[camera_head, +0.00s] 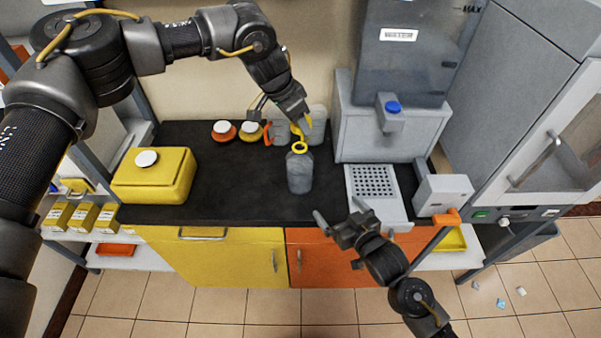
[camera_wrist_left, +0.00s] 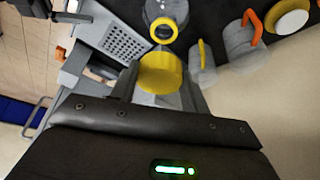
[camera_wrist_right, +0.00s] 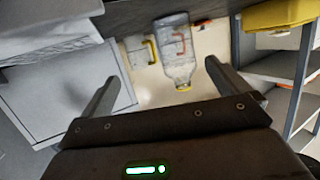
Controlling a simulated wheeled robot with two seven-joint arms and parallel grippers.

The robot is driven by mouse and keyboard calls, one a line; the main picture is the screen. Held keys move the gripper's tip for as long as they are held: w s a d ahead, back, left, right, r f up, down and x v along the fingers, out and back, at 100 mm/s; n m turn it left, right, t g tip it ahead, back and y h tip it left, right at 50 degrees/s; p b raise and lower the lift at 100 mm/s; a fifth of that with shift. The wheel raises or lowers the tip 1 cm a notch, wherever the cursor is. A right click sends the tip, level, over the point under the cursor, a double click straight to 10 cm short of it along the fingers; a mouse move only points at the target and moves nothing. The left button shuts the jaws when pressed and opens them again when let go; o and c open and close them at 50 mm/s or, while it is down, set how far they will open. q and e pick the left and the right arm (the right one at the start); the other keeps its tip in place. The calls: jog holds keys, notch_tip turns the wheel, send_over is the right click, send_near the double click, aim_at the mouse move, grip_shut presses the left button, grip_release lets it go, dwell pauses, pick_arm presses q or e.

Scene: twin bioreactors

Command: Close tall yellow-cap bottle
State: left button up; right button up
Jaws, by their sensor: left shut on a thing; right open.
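The tall grey translucent bottle (camera_head: 299,172) stands upright on the black worktop, with a yellow ring (camera_head: 299,147) around its open neck. My left gripper (camera_head: 304,119) is shut on a yellow cap (camera_wrist_left: 160,72), above and slightly behind the bottle in the head view. In the left wrist view the bottle's open mouth (camera_wrist_left: 164,29) lies just beyond the cap, apart from it. My right gripper (camera_head: 337,210) is open and empty, in front of and right of the bottle. In the right wrist view the bottle (camera_wrist_right: 176,55) shows beyond the open fingers, not between them.
Jugs with yellow and orange handles (camera_head: 318,123) stand close behind the bottle. Orange (camera_head: 223,132) and yellow (camera_head: 250,133) containers with white lids stand behind left. A yellow canister (camera_head: 155,178) is left, a grey dispenser (camera_head: 385,130) right. The worktop between canister and bottle is clear.

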aim_at(308, 170)
pick_arm(q)
jog(key=shift+d, duration=0.1)
pick_arm(e)
jog(key=w+a+r+n+y, duration=0.1)
jog(key=w+a+r+n+t+y, duration=0.1)
jog(key=w+a+r+y, duration=0.1)
jog(key=shift+w+t+y, duration=0.3)
pick_arm(q)
jog(key=shift+s, duration=0.1)
pick_arm(e)
jog(key=x, duration=1.2)
jog(key=c, duration=1.4)
pick_arm(q)
jog(key=shift+s+a+f, duration=0.1)
jog(key=shift+a+f, duration=0.05)
jog(key=shift+f, duration=1.15)
jog(key=shift+a+f, duration=0.1)
jog(key=shift+f, duration=1.15)
pick_arm(e)
jog(key=shift+c, duration=0.2)
